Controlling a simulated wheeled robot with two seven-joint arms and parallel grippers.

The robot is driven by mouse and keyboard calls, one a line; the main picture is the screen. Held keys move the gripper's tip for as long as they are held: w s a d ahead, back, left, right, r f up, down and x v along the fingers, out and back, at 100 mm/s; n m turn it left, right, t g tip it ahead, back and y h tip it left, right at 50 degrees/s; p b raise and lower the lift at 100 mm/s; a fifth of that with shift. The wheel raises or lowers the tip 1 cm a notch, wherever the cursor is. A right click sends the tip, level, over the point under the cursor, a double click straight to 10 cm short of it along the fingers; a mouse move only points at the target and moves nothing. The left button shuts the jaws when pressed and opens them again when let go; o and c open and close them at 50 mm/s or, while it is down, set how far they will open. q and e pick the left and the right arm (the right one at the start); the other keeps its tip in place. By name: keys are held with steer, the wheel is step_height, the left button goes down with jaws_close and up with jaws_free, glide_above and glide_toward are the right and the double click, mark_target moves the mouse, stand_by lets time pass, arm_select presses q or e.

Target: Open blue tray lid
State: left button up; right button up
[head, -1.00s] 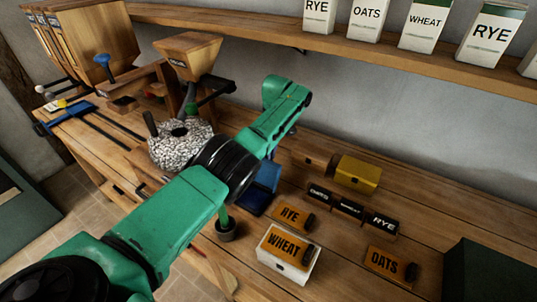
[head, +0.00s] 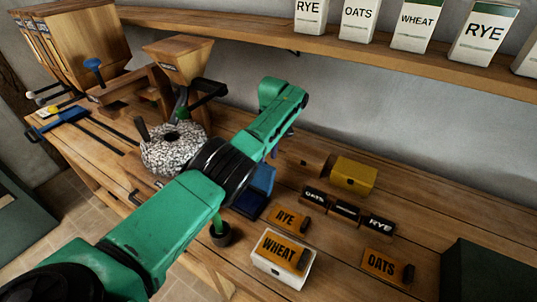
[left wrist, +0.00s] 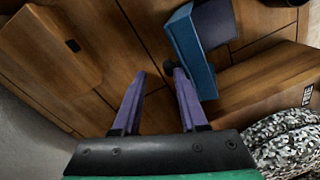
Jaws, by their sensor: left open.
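The blue tray (head: 247,206) sits on the bench just beyond my left forearm, which hides part of it. A brighter blue panel (head: 264,179), seemingly its lid, rises at its back; I cannot tell its exact angle. In the head view the fingers are mostly hidden behind the wrist.
A speckled millstone (head: 173,149) stands left of the tray, below a wooden hopper (head: 179,57). A small dark pot (head: 220,234), a white WHEAT box (head: 283,262), RYE block (head: 287,219) and yellow box (head: 354,175) stand nearby. The bench at right is partly clear.

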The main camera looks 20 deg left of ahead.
arm_select(q)
steer(key=s+f, duration=0.1)
steer(key=s+f+g, duration=0.1)
steer(key=f, duration=0.1)
steer(key=shift+d+f, duration=0.15)
steer(key=shift+f, duration=0.05)
steer(key=shift+r+p, duration=0.3)
steer(key=shift+r, duration=0.05)
step_height(320, 180, up, 3)
steer(key=w+p, duration=0.1)
steer(key=w, duration=0.1)
step_height(320, 180, up, 14)
steer(key=t, duration=0.1)
glide_above(267, 166)
steer(key=w, duration=0.5)
steer(key=shift+a+r, duration=0.15)
steer(key=shift+a, duration=0.25)
steer(key=shift+w, duration=0.1)
